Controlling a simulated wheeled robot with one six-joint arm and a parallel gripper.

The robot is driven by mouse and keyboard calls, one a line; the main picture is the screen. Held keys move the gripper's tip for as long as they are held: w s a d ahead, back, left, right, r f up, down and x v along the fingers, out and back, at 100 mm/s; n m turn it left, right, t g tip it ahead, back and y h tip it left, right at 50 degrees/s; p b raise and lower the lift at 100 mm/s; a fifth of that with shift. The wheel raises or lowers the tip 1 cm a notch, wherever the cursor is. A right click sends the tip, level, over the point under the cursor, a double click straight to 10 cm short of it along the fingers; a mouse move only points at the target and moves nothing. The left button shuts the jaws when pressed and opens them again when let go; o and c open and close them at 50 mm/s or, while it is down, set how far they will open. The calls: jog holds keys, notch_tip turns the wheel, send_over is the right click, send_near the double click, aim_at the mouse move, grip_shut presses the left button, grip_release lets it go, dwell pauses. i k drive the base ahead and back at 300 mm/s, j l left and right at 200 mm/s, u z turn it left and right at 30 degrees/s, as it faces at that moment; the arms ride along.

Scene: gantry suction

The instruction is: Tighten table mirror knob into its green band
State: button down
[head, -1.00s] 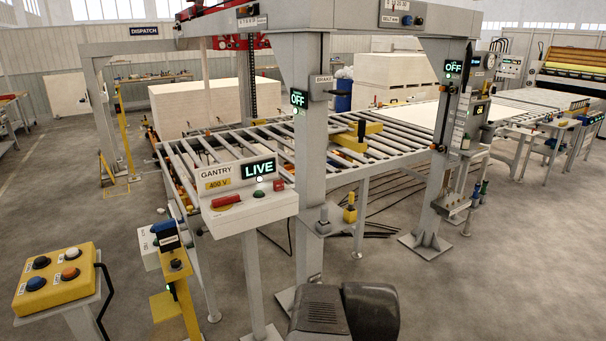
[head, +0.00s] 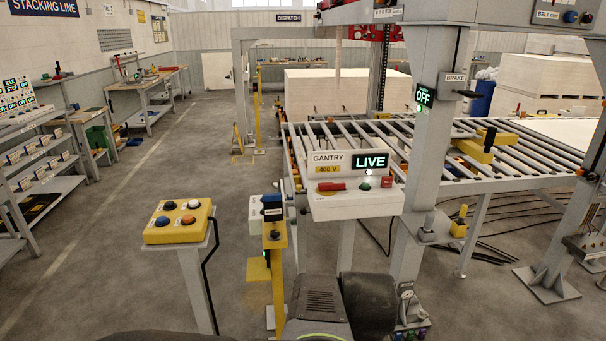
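I cannot pick out the table mirror knob or a green band for certain; parts this small do not resolve. A roller table (head: 390,140) stands beyond the gantry panel. A yellow post (head: 276,262) with a dark knob-like part on top stands in front of the panel, close to a blue-topped box (head: 271,204). A yellow clamp-like block with a black handle (head: 482,145) sits on the rollers at the right. My gripper is not in view; only dark parts of my own body show at the bottom edge.
A gantry panel (head: 352,200) reads LIVE. A brake sign (head: 424,97) reads OFF on a gantry leg (head: 432,150). A yellow button box (head: 179,220) stands on a post at the left. Shelves (head: 45,170) line the left side. Floor between shelves and button box is clear.

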aim_at(274, 234)
jog(key=u, duration=0.35)
jog(key=i+u, duration=0.25)
jog(key=i, duration=0.25)
jog(key=i+l+u, duration=0.25)
jog(key=i, duration=0.2)
jog(key=i+j, duration=0.05)
